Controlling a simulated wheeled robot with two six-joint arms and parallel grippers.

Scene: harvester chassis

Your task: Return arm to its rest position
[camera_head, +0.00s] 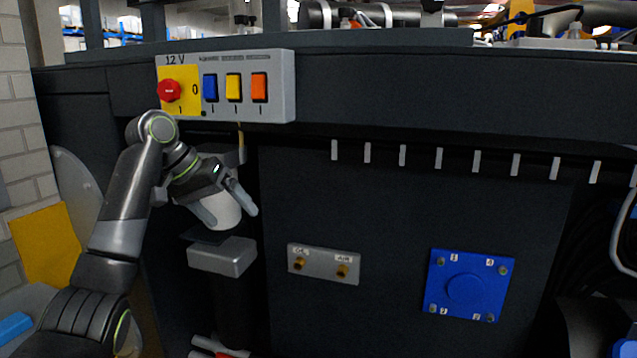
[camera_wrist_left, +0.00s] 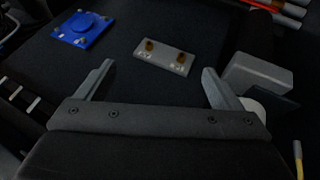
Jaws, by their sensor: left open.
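My left arm comes in from the left in the head view. Its left gripper (camera_head: 231,212) hangs below the switch panel (camera_head: 278,85), with its fingers pointing down and right. In the left wrist view the left gripper (camera_wrist_left: 156,77) is open, with nothing between the fingers. A white rounded part (camera_head: 226,207) shows behind the fingers in the head view. In the wrist view it sits beside the right finger, partly hidden; I cannot tell whether they touch. My right gripper is not in view.
A grey block (camera_head: 222,257) sits just below the gripper. A plate with two brass fittings (camera_head: 323,264) and a blue square plate (camera_head: 467,286) are on the dark chassis face to the right. A red knob (camera_head: 169,90) and coloured switches are above. A yellow panel (camera_head: 45,243) stands left.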

